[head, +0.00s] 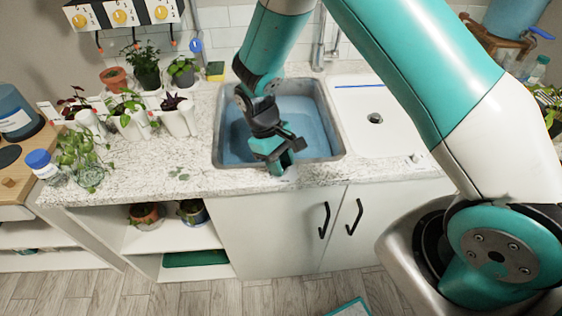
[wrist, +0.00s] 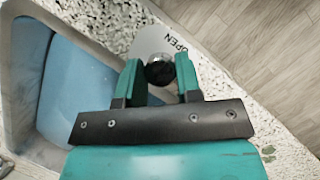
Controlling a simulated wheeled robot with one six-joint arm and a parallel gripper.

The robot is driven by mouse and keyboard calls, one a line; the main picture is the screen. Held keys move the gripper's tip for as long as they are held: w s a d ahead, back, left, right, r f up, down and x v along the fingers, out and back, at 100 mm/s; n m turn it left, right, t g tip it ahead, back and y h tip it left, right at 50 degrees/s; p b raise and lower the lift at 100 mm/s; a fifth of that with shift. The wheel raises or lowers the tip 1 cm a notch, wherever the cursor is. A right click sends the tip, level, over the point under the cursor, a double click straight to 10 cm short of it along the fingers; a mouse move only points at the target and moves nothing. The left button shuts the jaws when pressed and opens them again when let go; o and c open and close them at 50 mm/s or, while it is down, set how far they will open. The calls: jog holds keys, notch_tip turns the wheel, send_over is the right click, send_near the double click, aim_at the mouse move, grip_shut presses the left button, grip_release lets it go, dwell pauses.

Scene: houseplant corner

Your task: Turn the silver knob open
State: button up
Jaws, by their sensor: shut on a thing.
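My gripper (wrist: 160,75) has its two teal fingers on either side of the silver knob (wrist: 159,68) in the wrist view, shut on it. The knob looks round, mostly dark with a paler edge, and sits on a light plate (wrist: 152,40) lettered OPEN. The knob's pointing direction is hard to make out. In the head view my gripper (head: 278,158) reaches down at the front rim of the sink, and it hides the knob there.
The sink basin (head: 219,150) holds blue water, and a white drainboard (head: 385,135) lies to its right. Potted plants (head: 128,110) crowd the left counter. The counter left of the sink's front is mostly clear.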

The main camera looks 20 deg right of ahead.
jog(key=o, duration=0.9)
jog(key=shift+r, duration=0.1)
jog(key=b+v, duration=0.2)
jog(key=v, duration=1.5)
jog(key=shift+r, duration=0.15)
